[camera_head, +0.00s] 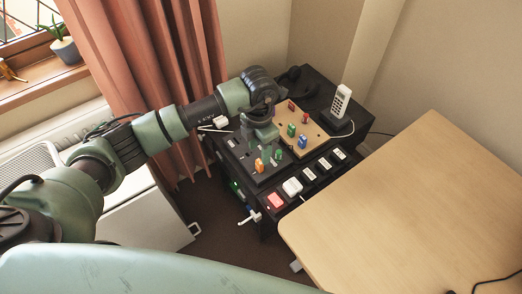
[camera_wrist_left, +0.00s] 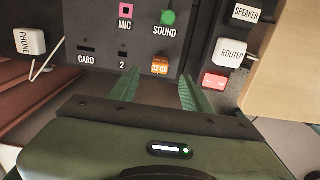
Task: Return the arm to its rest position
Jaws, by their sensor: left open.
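My left arm reaches in from the left in the head view, bent down over a dark desk unit. My left gripper (camera_head: 268,151) is open above the black labelled panel (camera_head: 239,157). In the left wrist view its two green fingers (camera_wrist_left: 160,92) are spread apart with nothing seen held between them. An orange block (camera_wrist_left: 160,66) sits in the panel just beyond the fingertips; the head view shows it too (camera_head: 259,165). A green round piece (camera_wrist_left: 168,17) is at the SOUND label and a pink square piece (camera_wrist_left: 126,11) at MIC. My right gripper is not in view.
A wooden board (camera_head: 318,132) with coloured pieces lies beside the panel, and a white cordless phone (camera_head: 341,100) stands behind it. White and red blocks (camera_head: 276,201) line the unit's front. A wooden table (camera_head: 420,210) is at the right, a curtain (camera_head: 145,60) behind my arm.

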